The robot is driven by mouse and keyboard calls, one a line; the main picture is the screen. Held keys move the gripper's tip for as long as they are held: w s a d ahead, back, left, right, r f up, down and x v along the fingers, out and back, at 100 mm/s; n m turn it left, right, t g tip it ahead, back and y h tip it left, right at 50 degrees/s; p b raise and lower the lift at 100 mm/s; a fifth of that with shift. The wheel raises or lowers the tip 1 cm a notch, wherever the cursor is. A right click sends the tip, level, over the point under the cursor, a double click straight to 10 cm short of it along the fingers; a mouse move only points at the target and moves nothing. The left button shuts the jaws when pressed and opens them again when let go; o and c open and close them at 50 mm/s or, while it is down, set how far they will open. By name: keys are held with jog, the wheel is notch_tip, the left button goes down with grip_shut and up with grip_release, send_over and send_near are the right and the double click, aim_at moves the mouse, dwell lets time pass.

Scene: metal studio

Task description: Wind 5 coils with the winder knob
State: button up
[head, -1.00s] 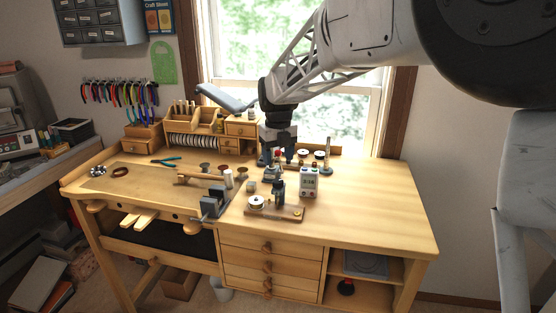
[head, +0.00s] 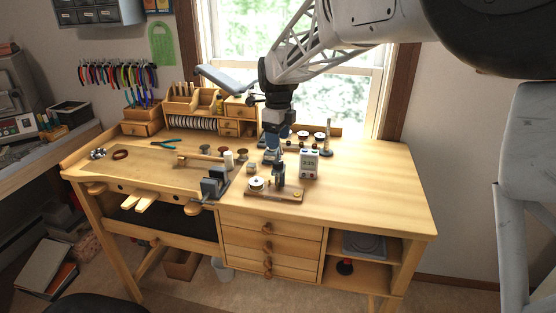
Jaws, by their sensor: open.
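The winder is a small wooden base (head: 275,193) on the bench. It carries a pale spool (head: 256,184) at its left, a dark upright post (head: 279,174) in the middle and a small brass-coloured piece (head: 297,195) at its right end. I cannot tell for sure which part is the knob. My gripper (head: 271,158) points down just behind the post, a little to its left. It is open, with the fingers seen nearly edge-on. No thing shows between them, and I cannot tell whether they touch anything.
A white box with a small display (head: 309,163) stands close right of the post; its digits are too small to read. A grey vise (head: 214,185) is to the left. Stands with reels (head: 303,135) are behind. The bench's right side (head: 375,190) is clear.

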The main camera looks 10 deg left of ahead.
aim_at(278, 161)
jog(key=n, duration=1.4)
jog(key=shift+n, duration=0.4)
jog(key=n, duration=0.6)
jog(key=shift+n, duration=0.4)
jog(key=n, duration=0.6)
jog(key=shift+n, duration=0.3)
jog(key=shift+f, duration=0.15)
jog(key=shift+f, duration=3.75)
